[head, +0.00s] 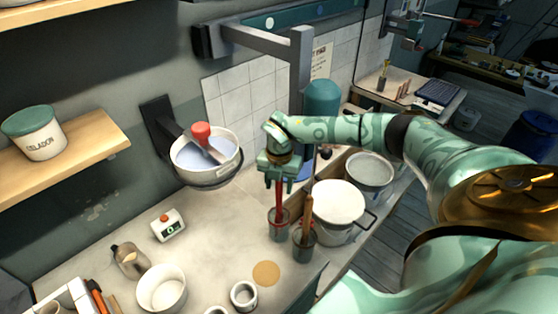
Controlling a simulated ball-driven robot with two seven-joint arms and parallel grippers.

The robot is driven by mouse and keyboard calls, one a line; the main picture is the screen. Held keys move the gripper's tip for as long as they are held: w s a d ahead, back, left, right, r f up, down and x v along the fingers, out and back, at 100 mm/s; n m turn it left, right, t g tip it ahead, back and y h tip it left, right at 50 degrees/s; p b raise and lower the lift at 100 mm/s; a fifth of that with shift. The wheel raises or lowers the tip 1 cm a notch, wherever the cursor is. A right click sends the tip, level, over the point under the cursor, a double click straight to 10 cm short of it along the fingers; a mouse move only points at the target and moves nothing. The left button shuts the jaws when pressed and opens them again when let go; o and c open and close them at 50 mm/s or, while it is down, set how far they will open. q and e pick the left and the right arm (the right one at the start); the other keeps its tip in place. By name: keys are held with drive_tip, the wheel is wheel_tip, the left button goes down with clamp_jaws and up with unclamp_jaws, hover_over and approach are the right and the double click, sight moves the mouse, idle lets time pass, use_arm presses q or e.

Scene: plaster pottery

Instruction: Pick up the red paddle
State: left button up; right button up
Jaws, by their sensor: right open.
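The red paddle (279,200) stands upright in a small dark glass jar (279,227) on the worktop, with its red handle showing above the rim. Its lower end is hidden in the jar. My right gripper (279,184) points down directly over it. Its fingers are open on either side of the handle's upper part, and I cannot tell whether they touch it. My left gripper is not in view.
A second jar (304,241) with a brown-handled tool (307,215) stands close on the right. A white-lidded bucket (338,205) is behind it. A wall-held pot (207,165) with a red-knobbed tool (201,132) hangs at left. The worktop's middle (215,225) is clear.

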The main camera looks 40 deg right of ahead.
clamp_jaws()
idle(0.3)
